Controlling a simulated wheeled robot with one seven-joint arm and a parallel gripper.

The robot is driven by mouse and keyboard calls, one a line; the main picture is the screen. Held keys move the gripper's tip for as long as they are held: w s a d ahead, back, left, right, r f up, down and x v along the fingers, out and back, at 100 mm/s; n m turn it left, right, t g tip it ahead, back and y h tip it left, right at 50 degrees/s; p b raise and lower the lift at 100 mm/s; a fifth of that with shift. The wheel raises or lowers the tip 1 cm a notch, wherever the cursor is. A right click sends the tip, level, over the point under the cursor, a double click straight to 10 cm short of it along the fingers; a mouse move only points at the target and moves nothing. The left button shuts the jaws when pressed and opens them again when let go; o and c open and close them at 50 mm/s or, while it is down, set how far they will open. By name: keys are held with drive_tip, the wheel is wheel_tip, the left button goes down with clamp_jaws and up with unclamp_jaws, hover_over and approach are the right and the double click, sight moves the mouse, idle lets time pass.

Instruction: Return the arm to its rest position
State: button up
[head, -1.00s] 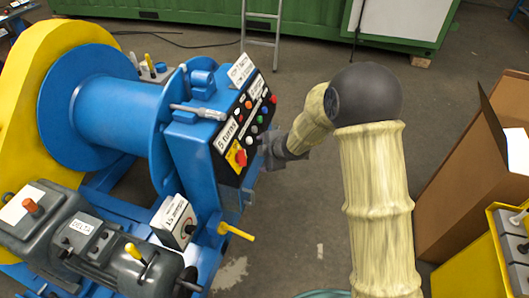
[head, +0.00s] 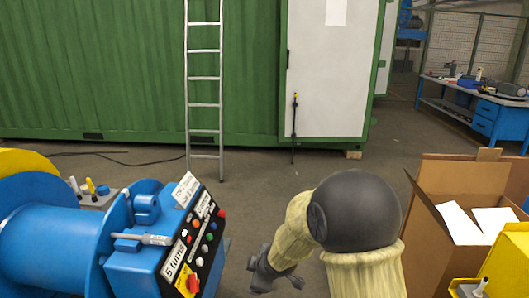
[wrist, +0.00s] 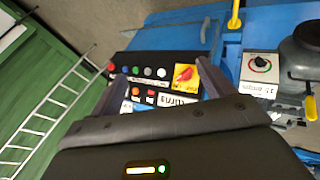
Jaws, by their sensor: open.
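My arm (head: 362,268), in a pale ribbed sleeve with a dark round joint, is bent in the lower middle of the head view. My gripper (head: 273,282) is low in the head view, just right of the blue machine's control panel (head: 203,240) and apart from it. In the wrist view the two fingers of my gripper (wrist: 160,88) stand apart with nothing between them. Behind them is the control panel (wrist: 148,72) with coloured buttons and a red knob on a yellow plate (wrist: 186,75).
The blue winch drum (head: 55,245) is at lower left. A metal ladder (head: 205,90) leans on a green container (head: 90,70). An open cardboard box (head: 450,190) stands at right, by a yellow case (head: 505,262). A blue workbench (head: 485,112) is farther back. The middle floor is clear.

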drive_tip(key=s+d+r+m+g+h, duration=0.2)
drive_tip(key=s+d+m, duration=0.6)
drive_tip(key=s+d, duration=0.15)
drive_tip(key=s+d+r+m+g+h, duration=0.1)
drive_tip(key=s+d+r+m+g, duration=0.1)
drive_tip(key=s+d+m, duration=0.8)
wheel_tip(320, 180, up, 12)
drive_tip(key=a+n+p, duration=0.1)
drive_tip(key=p, duration=1.1)
drive_tip(key=shift+a+r+n, duration=0.15)
drive_tip(key=shift+a+n, duration=0.2)
drive_tip(key=shift+n, duration=0.05)
drive_tip(key=shift+s, duration=0.1)
